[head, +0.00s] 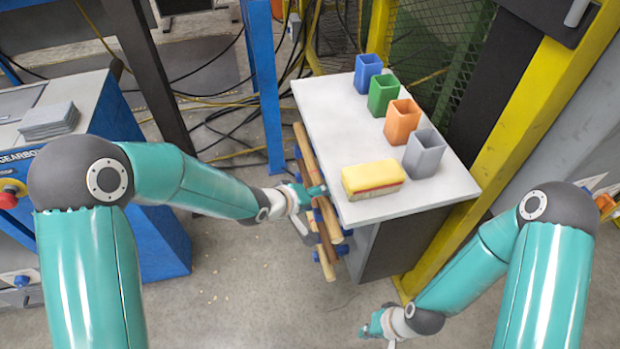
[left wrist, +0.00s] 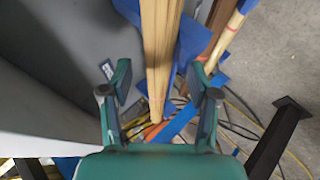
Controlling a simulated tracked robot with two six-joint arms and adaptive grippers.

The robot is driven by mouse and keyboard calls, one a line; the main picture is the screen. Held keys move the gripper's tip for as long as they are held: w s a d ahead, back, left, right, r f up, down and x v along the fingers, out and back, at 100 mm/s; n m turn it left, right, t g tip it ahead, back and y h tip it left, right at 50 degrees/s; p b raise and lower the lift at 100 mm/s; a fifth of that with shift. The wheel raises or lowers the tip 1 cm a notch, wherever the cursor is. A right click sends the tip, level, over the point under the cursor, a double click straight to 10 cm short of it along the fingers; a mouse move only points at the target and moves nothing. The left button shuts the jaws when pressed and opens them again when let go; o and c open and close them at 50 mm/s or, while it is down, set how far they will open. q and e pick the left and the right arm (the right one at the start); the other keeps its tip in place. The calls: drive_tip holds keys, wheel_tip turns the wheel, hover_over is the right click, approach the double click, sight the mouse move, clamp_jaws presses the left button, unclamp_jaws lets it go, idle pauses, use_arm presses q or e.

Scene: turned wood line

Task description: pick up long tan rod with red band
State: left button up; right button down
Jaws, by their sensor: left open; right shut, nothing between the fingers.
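A long tan rod (left wrist: 159,45) runs between the spread fingers of my open left gripper (left wrist: 160,84) in the left wrist view. A thin reddish mark shows near its far end. In the head view my left gripper (head: 308,199) is at the rods beside the table, and a tan rod (head: 331,225) shows past it, partly covered. I see no finger closed on the rod; contact cannot be told. My right gripper (head: 379,324) is low at the lower right, shut and empty, away from the rods.
A darker brown rod (left wrist: 219,18) and a pale rod (left wrist: 230,38) lie close by on blue supports. The white table (head: 330,100) beside them carries blue, green, orange and grey cups and a yellow sponge (head: 372,175). A blue post (head: 266,90) stands behind. Open floor lies left of the rods.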

use_arm(q)
drive_tip(key=shift+x, duration=0.9)
drive_tip(key=shift+c, duration=0.3)
clamp_jaws()
drive_tip(key=shift+r, duration=0.15)
